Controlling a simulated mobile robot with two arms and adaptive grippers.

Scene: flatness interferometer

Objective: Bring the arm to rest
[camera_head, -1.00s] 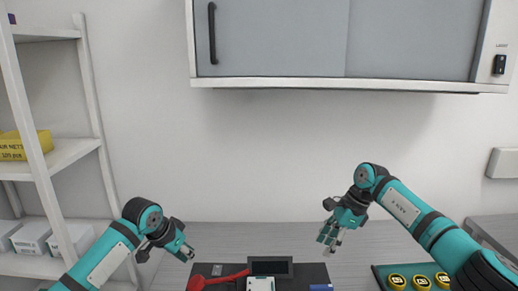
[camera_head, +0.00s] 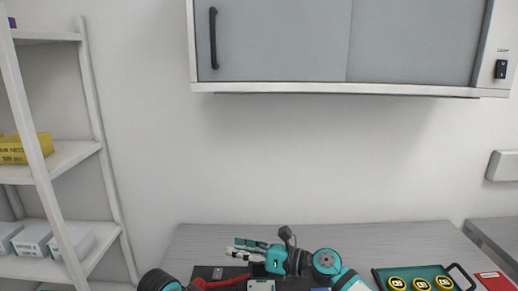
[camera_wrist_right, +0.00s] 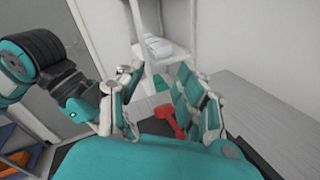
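My right gripper (camera_head: 232,247) is low over the table's middle in the head view, with its fingers pointing left. Its fingers are apart in the right wrist view (camera_wrist_right: 158,78), and nothing is held between them. A red-handled tool (camera_head: 218,283) lies below it on a dark mat (camera_head: 205,272); its red part also shows in the right wrist view (camera_wrist_right: 168,115). My left arm shows only as a dark and teal joint at the bottom edge of the head view; its gripper is out of that view.
A grey table (camera_head: 400,240) has clear room at the back. At right are a teal tray (camera_head: 380,273) with several yellow-topped round pieces (camera_head: 397,283) and a red item (camera_head: 494,281). A white shelf (camera_head: 70,155) stands at left; a wall cabinet (camera_head: 275,45) hangs above.

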